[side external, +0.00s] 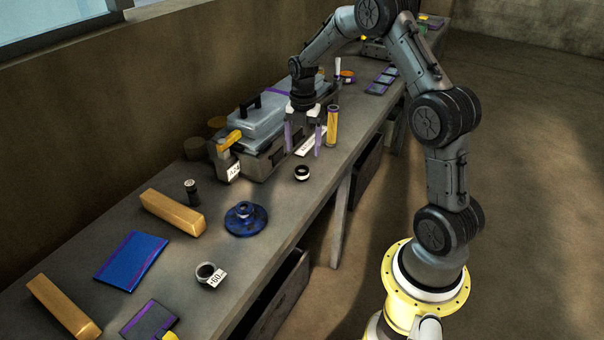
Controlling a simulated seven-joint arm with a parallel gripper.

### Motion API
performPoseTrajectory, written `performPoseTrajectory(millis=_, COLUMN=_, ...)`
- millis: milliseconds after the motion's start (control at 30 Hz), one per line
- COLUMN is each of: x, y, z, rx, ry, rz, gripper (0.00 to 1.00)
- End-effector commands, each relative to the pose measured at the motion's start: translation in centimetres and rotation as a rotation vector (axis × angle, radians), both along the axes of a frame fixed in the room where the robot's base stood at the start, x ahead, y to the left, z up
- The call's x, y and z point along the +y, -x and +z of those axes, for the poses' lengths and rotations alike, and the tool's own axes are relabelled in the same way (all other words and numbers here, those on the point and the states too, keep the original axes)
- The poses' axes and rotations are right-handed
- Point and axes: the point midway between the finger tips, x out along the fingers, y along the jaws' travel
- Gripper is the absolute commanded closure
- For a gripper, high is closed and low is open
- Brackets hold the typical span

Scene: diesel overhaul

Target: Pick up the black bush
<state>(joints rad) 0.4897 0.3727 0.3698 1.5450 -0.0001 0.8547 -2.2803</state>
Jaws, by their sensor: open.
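A small black ring with a pale top (302,173), which looks like the black bush, lies on the bench near its front edge. My gripper (303,146) points down above the bench, its two purple-marked fingers spread apart with nothing between them. In the picture the black ring shows just below the fingertips and apart from them. The exact height of the fingertips over the bench is hard to tell. A black upright cylinder (192,187) stands farther left, and a dark ring with a "+60" tag (206,271) lies near the front edge.
A grey toolbox (258,118) and a yellow-and-purple tube (332,126) stand close to my gripper. A blue flanged part (246,218), a wooden-coloured block (172,212) and a blue book (131,260) lie to the left. The bench is clear around the black ring.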

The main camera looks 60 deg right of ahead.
Motion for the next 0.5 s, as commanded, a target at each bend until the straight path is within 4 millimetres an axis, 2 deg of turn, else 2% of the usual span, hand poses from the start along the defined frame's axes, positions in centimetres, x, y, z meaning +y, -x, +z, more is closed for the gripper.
performPoseTrajectory(millis=100, x=0.0, y=0.0, z=-1.7, rx=0.002, ry=-0.001, rz=0.000, gripper=0.14)
performPoseTrajectory(millis=367, x=0.1, y=0.0, z=-3.6, rx=0.002, ry=-0.002, rz=0.001, gripper=0.14)
performPoseTrajectory(millis=500, x=0.3, y=-0.1, z=-5.6, rx=0.004, ry=-0.002, rz=0.001, gripper=0.14)
